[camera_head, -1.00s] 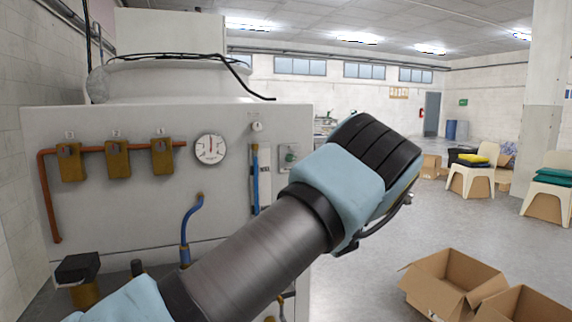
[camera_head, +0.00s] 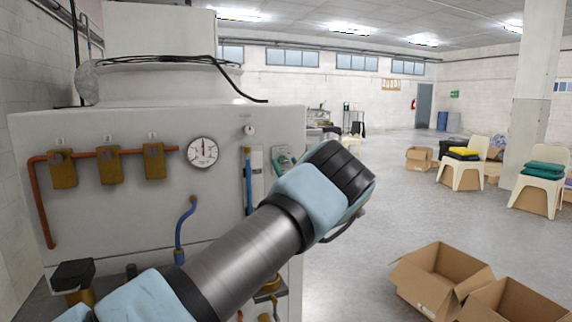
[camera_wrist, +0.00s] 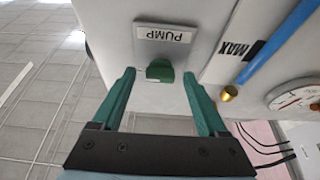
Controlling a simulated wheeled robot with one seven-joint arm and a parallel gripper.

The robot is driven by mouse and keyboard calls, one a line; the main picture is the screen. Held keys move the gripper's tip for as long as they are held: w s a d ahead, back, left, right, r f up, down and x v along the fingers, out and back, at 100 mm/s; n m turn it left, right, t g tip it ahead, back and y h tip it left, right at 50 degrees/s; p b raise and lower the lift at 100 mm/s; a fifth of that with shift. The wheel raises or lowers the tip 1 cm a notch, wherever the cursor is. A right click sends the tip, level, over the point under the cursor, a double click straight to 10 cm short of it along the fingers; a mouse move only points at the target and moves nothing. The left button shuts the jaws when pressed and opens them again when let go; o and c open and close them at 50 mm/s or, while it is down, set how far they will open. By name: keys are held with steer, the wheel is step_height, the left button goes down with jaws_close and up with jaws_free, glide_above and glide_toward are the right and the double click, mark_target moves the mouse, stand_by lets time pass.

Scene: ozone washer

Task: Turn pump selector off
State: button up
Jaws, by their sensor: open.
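The pump selector is a small green knob (camera_wrist: 160,70) under a white "PUMP" label (camera_wrist: 165,33), which appears upside down in the wrist view. My gripper (camera_wrist: 158,76) is open, with its two green fingers on either side of the knob and nothing held. The fingertips are near the knob and the panel; I cannot tell whether they touch either. In the head view, the grey selector plate (camera_head: 278,152) shows on the right of the machine front, beside my wrist. The knob and fingers are hard to separate there, partly hidden by my arm.
The white machine (camera_head: 105,215) carries a pressure gauge (camera_head: 202,152), several brass valves on a copper pipe (camera_head: 90,155), and a blue tube (camera_head: 248,180) near the selector. Open cardboard boxes (camera_head: 440,275) lie on the floor at right. Chairs stand farther back.

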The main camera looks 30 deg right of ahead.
jaws_close()
stand_by(0.6)
